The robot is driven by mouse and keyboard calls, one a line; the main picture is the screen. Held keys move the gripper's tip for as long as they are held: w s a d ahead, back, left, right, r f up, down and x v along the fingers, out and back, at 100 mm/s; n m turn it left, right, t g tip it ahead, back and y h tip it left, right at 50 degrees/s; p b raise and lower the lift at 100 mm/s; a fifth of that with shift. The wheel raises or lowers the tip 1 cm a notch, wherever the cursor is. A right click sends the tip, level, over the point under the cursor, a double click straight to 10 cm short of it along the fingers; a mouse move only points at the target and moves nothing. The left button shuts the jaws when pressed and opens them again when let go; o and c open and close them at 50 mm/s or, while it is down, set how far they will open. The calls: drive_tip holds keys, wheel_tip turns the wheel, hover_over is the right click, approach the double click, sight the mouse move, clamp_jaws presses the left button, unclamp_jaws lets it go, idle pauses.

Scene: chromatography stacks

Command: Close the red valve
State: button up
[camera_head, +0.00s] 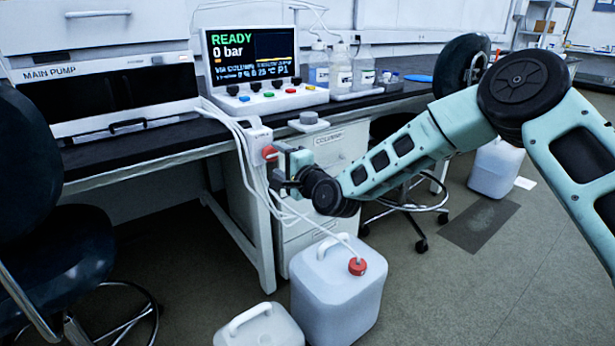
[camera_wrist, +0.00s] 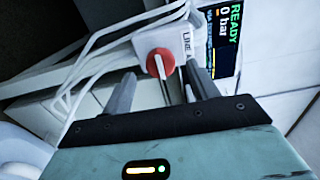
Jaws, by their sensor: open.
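The red valve (camera_wrist: 161,62) is a round red knob with a pale bar across it, on a white block labelled "LINE A" in the wrist view. In the head view the red valve (camera_head: 269,153) shows at the front edge of the bench, partly behind my gripper. My gripper (camera_head: 284,172) is at the valve's right in that view. In the wrist view my gripper (camera_wrist: 163,78) is open, its two fingers either side of the knob in the picture. No contact with the knob is visible, and the gap in depth is hard to judge.
White tubes (camera_head: 243,150) hang beside the valve. A display (camera_head: 252,55) reads "READY, 0 bar", with coloured buttons below. A white drawer unit (camera_head: 315,165) stands under the bench. A jerrycan (camera_head: 335,300) with a red cap stands below my gripper. Dark chairs stand left and right.

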drive_tip(key=p+v, duration=0.2)
drive_tip(key=v, duration=1.2)
drive_tip(key=s+a+f+n+g+h, duration=0.2)
drive_tip(key=s+a+n+g, duration=0.1)
drive_tip(key=s+n+g, duration=0.7)
drive_tip(key=s+d+r+n+g+h, duration=0.2)
drive_tip(key=s+d+n+g+h, duration=0.25)
drive_tip(key=s, duration=0.85)
drive_tip(key=s+d+r+n+g+h, duration=0.1)
drive_tip(key=s+d+r+n+h, duration=0.3)
drive_tip(key=s+d, duration=0.6)
wheel_tip(320, 180, up, 28)
drive_tip(key=s+a+y+p, duration=0.1)
drive_tip(key=s+a+p, duration=0.1)
drive_tip(key=p, duration=2.8)
drive_tip(key=shift+r, duration=0.15)
